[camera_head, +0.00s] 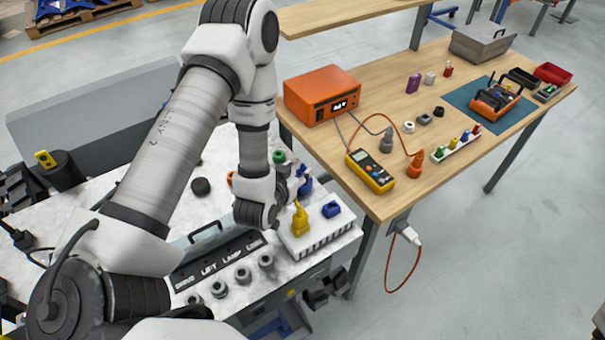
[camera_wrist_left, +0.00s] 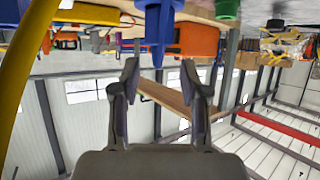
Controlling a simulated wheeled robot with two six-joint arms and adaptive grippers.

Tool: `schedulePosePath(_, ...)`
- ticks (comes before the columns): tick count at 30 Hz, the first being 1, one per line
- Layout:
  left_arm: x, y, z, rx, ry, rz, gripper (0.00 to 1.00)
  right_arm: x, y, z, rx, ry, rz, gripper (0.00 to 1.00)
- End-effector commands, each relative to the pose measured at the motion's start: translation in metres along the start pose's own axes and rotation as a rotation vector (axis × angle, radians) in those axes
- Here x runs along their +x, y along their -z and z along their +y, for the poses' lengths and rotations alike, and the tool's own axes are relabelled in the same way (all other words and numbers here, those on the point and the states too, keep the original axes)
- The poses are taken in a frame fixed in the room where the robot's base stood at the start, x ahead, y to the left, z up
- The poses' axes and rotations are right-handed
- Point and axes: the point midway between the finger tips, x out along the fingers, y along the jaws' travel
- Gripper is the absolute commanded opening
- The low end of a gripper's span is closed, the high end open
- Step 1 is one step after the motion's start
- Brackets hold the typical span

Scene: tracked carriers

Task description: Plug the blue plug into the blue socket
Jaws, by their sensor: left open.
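The blue plug (camera_head: 305,183) stands on the white-topped carrier, partly hidden behind my left gripper (camera_head: 298,178). In the left wrist view, the blue plug (camera_wrist_left: 158,28) appears inverted, its narrow end between the tips of my open left gripper (camera_wrist_left: 160,68). No finger visibly touches it. The blue socket (camera_head: 331,209) is on the white block (camera_head: 318,233) at the carrier's right end. A yellow plug (camera_head: 299,222) stands upright on the same block, left of the blue socket. My right gripper is not in view.
A green plug (camera_head: 279,157) stands behind my left gripper. In the wrist view, a yellow body (camera_wrist_left: 28,60) passes close on the left. A wooden bench (camera_head: 345,190) with an orange box (camera_head: 322,95) and yellow meter (camera_head: 370,172) stands right. Several grey connectors (camera_head: 243,275) line the carrier's front.

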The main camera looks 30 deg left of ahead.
Motion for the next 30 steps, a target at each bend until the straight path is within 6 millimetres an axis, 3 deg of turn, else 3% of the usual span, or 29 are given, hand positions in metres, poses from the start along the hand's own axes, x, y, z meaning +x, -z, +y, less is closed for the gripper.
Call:
schedulePosePath(2, 0.013, 0.008, 0.002, 0.003, -0.001, 0.003, 0.45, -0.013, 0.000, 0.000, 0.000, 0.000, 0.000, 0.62)
schedulePosePath(6, 0.035, 0.005, 0.002, 0.001, -0.001, 0.001, 0.45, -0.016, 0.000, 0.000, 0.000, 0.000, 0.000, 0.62)
schedulePosePath(13, 0.039, 0.003, 0.002, 0.000, -0.001, 0.000, 0.45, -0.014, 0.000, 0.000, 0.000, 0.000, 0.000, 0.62)
schedulePosePath(14, 0.039, 0.003, 0.002, 0.000, -0.001, 0.000, 0.38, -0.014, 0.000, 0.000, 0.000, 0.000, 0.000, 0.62)
schedulePosePath(17, 0.039, 0.003, 0.002, 0.000, -0.001, 0.000, 0.02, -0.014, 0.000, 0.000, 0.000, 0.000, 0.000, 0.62)
schedulePosePath(30, 0.038, 0.004, 0.002, 0.000, 0.000, 0.000, 0.00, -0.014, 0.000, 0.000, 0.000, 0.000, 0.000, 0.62)
